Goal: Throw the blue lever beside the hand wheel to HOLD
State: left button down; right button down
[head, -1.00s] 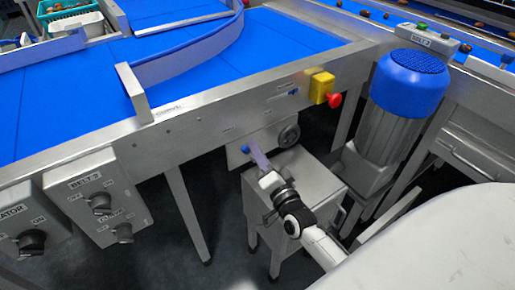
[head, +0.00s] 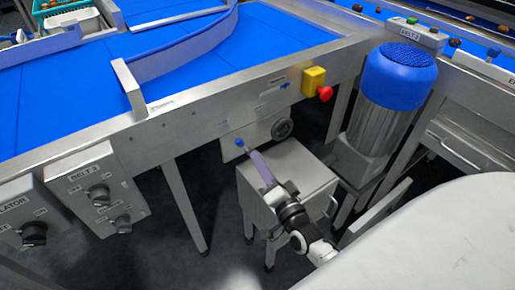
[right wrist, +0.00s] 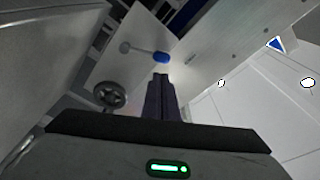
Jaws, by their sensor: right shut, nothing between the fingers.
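The blue lever's round knob (head: 239,142) sits on a pale plate under the belt frame, left of the dark hand wheel (head: 282,129). In the right wrist view, the blue knob (right wrist: 161,57) is at the end of a thin grey stem running left to its pivot, with the hand wheel (right wrist: 110,95) at lower left. My right gripper (head: 254,153) is shut and empty, its fingertips just below and right of the knob. In the right wrist view the fingertips (right wrist: 160,76) appear close to the knob, slightly apart. No HOLD marking is readable. My left gripper is out of view.
A yellow box with a red button (head: 316,83) is on the belt frame above. A grey cabinet (head: 300,170) stands below the plate, and a blue-topped motor (head: 400,75) stands to the right. Knob panels (head: 95,190) hang at left.

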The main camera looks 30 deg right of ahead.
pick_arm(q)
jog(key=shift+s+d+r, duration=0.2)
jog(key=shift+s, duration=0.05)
pick_arm(e)
jog(key=s, duration=0.3)
jog(key=shift+a+f, duration=0.1)
jog(key=shift+a, duration=0.05)
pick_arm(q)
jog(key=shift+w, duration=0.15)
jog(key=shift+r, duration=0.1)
